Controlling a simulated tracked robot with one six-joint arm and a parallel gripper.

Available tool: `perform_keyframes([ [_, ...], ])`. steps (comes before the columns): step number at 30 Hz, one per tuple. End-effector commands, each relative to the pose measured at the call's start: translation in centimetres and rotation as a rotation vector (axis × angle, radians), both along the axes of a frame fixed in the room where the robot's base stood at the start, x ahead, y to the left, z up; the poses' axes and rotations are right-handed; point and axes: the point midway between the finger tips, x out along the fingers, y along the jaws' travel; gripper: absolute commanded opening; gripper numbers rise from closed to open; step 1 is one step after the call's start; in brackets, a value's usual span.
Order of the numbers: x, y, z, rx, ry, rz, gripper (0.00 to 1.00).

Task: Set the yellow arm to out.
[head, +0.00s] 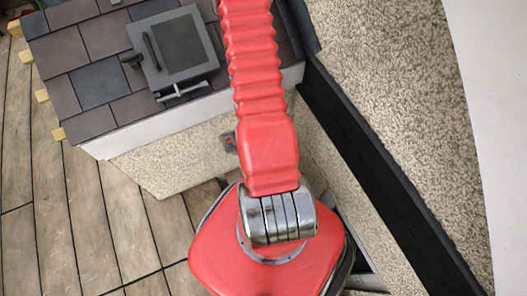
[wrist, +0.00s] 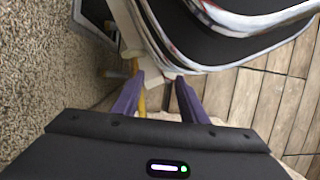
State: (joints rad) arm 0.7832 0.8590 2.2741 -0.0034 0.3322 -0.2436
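A narrow yellow piece, likely the yellow arm (wrist: 141,104), shows in the wrist view beside the inner side of the left finger. A yellow bit also shows just above that fingertip. Its full shape and its setting are hidden by the finger. My gripper (wrist: 161,81) has two purple fingers with a clear gap between them, so it is open. I cannot tell whether the left finger touches the yellow piece. In the head view, my gripper and the yellow arm are out of sight.
A slate-tiled roof block (head: 98,84) with a grey framed hatch (head: 182,55) stands at the upper left in the head view. Pale wooden batten ends (head: 41,96) stick out at its left edge. A rough plaster wall (head: 390,110) lies right. Wooden decking (head: 85,225) is clear at lower left.

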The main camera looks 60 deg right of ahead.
Motion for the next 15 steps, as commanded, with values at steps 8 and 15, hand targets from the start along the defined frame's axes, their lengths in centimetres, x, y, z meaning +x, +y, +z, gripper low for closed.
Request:
perform_keyframes([
  [8, -3.0, 0.3, -7.1, 0.016, -0.021, 0.005, 0.39],
  [15, -4.3, 0.1, -12.6, -0.018, -0.084, 0.053, 0.39],
])
